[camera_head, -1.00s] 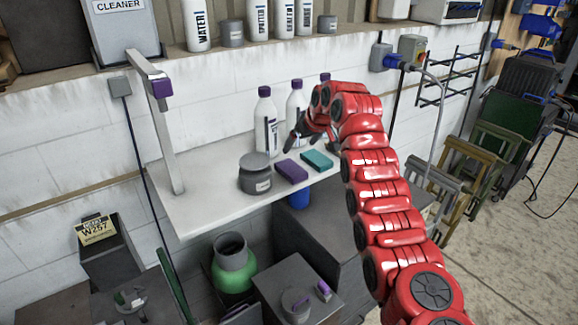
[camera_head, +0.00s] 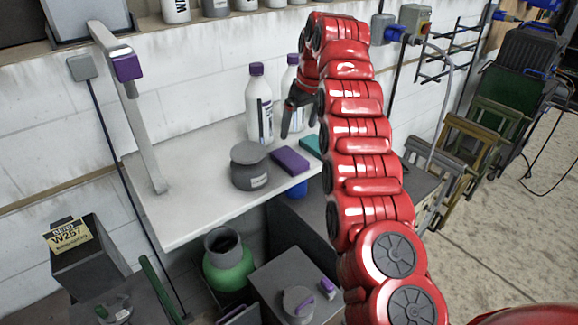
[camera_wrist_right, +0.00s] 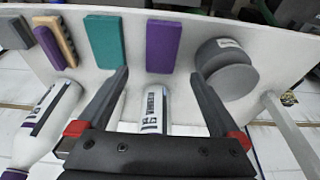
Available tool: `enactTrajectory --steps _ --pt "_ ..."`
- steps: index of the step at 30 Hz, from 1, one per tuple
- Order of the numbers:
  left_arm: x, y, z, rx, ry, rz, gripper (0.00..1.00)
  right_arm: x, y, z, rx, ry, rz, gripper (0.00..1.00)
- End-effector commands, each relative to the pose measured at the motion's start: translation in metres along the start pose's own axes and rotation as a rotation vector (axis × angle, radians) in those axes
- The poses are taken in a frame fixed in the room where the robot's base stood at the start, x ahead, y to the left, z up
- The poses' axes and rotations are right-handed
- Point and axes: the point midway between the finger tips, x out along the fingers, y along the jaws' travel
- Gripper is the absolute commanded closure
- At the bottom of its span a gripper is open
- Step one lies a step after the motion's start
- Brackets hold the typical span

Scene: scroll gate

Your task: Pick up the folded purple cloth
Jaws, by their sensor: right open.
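The folded purple cloth (camera_head: 290,159) lies flat on the white shelf, between a grey jar (camera_head: 250,166) and a teal cloth (camera_head: 311,145). In the right wrist view the purple cloth (camera_wrist_right: 163,45) shows whole, ahead of and between the fingertips. My right gripper (camera_head: 299,122) is open and empty, fingers pointing down, apart from the cloth, toward the wall side near the white bottles. Its two dark fingers also frame the right wrist view (camera_wrist_right: 160,75). My left gripper is not in view.
White bottles with purple caps (camera_head: 259,104) stand at the back of the shelf. A lamp-like post (camera_head: 140,130) rises at its left end. A purple-and-tan block (camera_wrist_right: 52,45) lies beyond the teal cloth in the wrist view. The shelf's left part is bare.

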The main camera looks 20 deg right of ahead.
Motion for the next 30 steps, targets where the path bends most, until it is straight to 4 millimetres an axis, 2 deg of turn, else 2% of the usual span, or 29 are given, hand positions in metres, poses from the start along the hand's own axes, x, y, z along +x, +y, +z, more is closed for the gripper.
enactTrajectory --steps 1,6,12,19,25,27,30 --pt "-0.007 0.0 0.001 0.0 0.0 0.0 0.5 0.017 -0.003 0.0 -0.003 -0.001 -0.005 0.0" --pt "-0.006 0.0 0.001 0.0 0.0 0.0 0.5 0.05 -0.002 -0.001 -0.001 -0.001 -0.002 0.0" --pt "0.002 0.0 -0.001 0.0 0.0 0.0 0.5 0.067 -0.001 -0.001 -0.001 0.001 0.0 0.0" --pt "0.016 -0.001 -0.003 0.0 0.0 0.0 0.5 0.076 -0.001 -0.004 -0.001 0.003 0.001 0.0" --pt "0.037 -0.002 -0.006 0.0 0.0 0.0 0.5 0.096 -0.003 -0.004 0.0 -0.001 0.0 0.0" --pt "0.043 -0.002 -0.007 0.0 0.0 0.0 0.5 0.108 -0.001 -0.004 0.0 0.0 0.003 0.0" --pt "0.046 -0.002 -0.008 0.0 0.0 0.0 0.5 0.117 -0.001 -0.004 0.0 0.002 0.003 0.0"
